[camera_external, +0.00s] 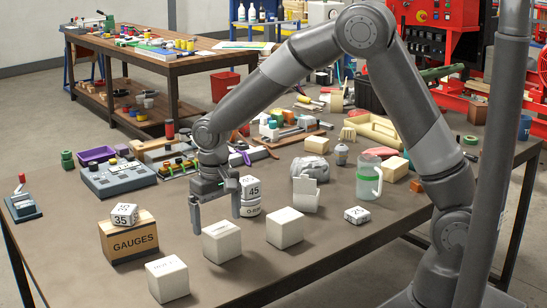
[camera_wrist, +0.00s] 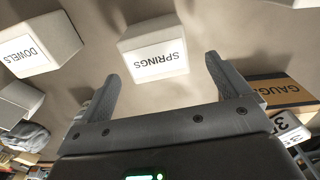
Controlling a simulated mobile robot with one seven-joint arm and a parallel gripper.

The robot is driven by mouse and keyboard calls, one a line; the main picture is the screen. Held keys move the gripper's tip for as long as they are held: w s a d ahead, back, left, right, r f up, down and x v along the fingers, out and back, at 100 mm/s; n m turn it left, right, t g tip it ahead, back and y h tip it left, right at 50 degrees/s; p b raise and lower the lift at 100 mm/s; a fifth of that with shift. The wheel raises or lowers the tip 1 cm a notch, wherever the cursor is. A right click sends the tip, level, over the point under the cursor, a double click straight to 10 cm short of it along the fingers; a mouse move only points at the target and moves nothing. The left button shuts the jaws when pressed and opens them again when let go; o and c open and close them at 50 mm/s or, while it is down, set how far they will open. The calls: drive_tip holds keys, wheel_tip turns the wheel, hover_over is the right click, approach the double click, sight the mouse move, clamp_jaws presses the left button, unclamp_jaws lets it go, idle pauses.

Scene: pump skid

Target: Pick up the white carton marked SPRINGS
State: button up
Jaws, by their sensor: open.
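The white carton marked SPRINGS (camera_wrist: 153,62) shows in the wrist view just beyond my fingertips, its label upside down and lying roughly between them. In the external view, the carton (camera_external: 222,243) stands on the near part of the table, its marking too small to read there. My gripper (camera_external: 216,220) points down just above and behind it, fingers spread and empty. In the wrist view both fingers of my gripper (camera_wrist: 162,68) show apart, with the carton not between the pads.
A carton marked DOWELS (camera_wrist: 35,45) stands to one side; it is the white carton (camera_external: 285,228) at right. A GAUGES box (camera_external: 128,238) with a numbered block (camera_external: 125,215) is at left. Another white carton (camera_external: 167,278) is nearer the front edge. A stacked 45 block (camera_external: 250,187) stands close behind.

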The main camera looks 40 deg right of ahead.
sight(220, 228)
drive_tip(key=shift+s+d+f, duration=0.1)
drive_tip(key=shift+s+f, duration=0.1)
drive_tip(key=shift+f, duration=1.4)
drive_tip(key=shift+s+d+f, duration=0.1)
drive_tip(key=shift+s+f, duration=0.1)
drive_tip(key=shift+f, duration=1.35)
drive_tip(key=shift+c, duration=0.3)
drive_tip(key=c, duration=1.2)
drive_tip(key=shift+o, duration=0.2)
drive_tip(key=shift+r, duration=0.1)
